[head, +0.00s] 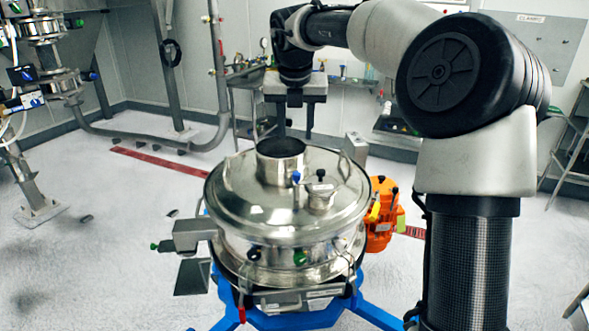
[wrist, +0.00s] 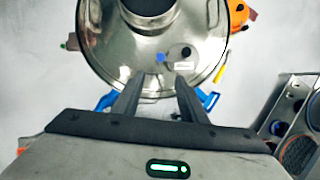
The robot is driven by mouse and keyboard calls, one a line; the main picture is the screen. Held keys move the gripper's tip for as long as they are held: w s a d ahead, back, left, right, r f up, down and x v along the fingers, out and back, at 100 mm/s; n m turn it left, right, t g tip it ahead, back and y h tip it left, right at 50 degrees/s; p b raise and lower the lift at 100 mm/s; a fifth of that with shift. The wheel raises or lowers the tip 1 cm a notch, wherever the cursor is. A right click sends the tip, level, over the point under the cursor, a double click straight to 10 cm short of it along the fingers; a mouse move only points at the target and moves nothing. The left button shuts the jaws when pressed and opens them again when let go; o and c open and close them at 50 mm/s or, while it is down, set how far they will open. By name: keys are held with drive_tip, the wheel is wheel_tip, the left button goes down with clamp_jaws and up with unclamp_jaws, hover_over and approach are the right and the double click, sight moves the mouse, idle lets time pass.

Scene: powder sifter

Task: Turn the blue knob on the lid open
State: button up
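The blue knob (head: 296,177) stands on the shiny round steel lid (head: 245,200) of the sifter, in front of the lid's central spout. In the wrist view the blue knob (wrist: 161,57) shows beyond my fingertips, a little above the gap between them. A black knob on a small round cap (head: 321,174) sits just right of it. My gripper (head: 282,128) hangs above and behind the lid in the head view. Its two fingers (wrist: 158,78) are wide apart with nothing between them, and it is clear of the blue knob.
The open steel spout (head: 281,160) rises from the lid. Handles and clamps ring the rim. Pipework stands at the left, shelving at the right. The floor at the left is mostly clear.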

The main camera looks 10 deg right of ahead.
sight(297, 173)
drive_tip(key=x, duration=1.7)
drive_tip(key=shift+d, duration=0.1)
clamp_jaws()
